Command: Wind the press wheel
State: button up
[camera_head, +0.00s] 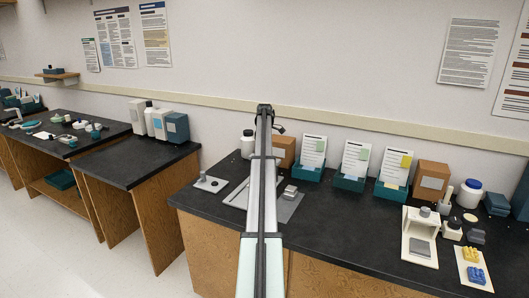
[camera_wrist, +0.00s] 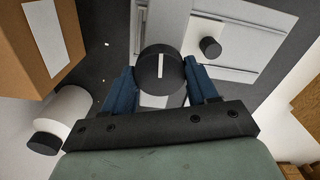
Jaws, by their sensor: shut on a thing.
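The press wheel (camera_wrist: 150,84) is a dark round knob with a white line across its top, seen from above in the wrist view. My gripper (camera_wrist: 161,71) has its two blue fingers on either side of it and is shut on it. The white line runs nearly straight up the picture. Beneath the wheel is a light grey plate (camera_wrist: 178,22) with rails along its edges. In the head view my arm covers the gripper and the wheel. A light plate (camera_head: 236,193) shows in part beside my arm there.
A small dark knob (camera_wrist: 210,47) stands right of the wheel. A brown box (camera_wrist: 47,40) and a white bottle (camera_wrist: 66,110) are close at left. Teal card holders (camera_head: 349,183) line the back, and a white stand (camera_head: 407,246) is at right. Black counter (camera_head: 340,228) lies bare in front.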

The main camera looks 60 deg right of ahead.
jog(key=o, duration=1.1)
jog(key=shift+c, duration=0.2)
jog(key=shift+r, duration=0.1)
notch_tip(320, 180, up, 14)
jog(key=shift+f, duration=0.2)
